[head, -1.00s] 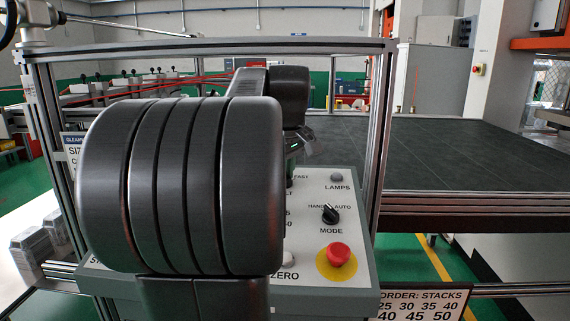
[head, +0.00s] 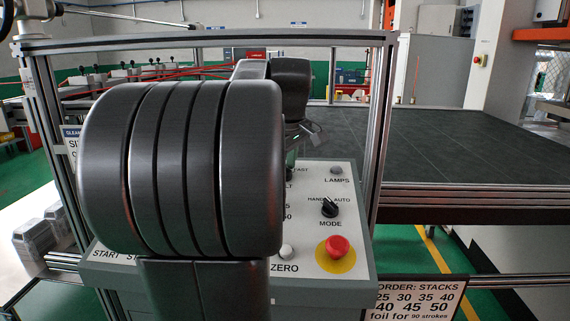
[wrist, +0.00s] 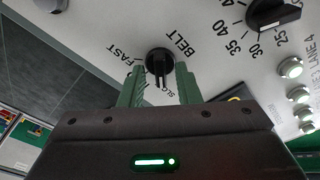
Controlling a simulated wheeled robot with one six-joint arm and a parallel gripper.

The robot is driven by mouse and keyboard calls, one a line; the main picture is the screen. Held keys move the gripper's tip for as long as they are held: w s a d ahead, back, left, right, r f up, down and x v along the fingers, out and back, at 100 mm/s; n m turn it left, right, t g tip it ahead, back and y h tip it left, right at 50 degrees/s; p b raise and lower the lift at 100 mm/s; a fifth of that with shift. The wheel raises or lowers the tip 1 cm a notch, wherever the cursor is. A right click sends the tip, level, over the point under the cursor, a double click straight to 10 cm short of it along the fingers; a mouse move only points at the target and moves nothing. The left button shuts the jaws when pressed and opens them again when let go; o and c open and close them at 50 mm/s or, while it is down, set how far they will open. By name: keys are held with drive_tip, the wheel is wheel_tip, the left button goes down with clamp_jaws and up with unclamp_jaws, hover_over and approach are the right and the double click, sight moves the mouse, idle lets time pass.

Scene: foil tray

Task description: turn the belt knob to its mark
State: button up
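The belt knob (wrist: 160,63) is a round black knob with a raised grip bar, on a pale panel (wrist: 215,60) in the wrist view. The words BELT and FAST stand around it, and a partly covered word starting SLO is beside it. Its grip bar lies roughly up and down in this view. My gripper (wrist: 160,73) is open, with one green finger on each side of the knob and a visible gap to each. In the head view my arm hides the knob, and my gripper (head: 299,136) shows only in part over the panel.
The panel also carries a stack-number dial (wrist: 272,14), lit lane buttons (wrist: 291,68), a mode switch (head: 330,207), a red stop button (head: 337,246) and a white zero button (head: 287,252). Metal frame posts (head: 378,120) flank the panel. A dark belt surface (head: 450,150) lies to the right.

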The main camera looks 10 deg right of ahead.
idle(0.3)
drive_tip(key=v, duration=1.3)
drive_tip(key=shift+s+r, duration=0.15)
drive_tip(key=shift+r, duration=0.2)
drive_tip(key=shift+f, duration=0.15)
drive_tip(key=x, duration=1.3)
drive_tip(key=shift+f, duration=0.35)
drive_tip(key=shift+r, duration=0.1)
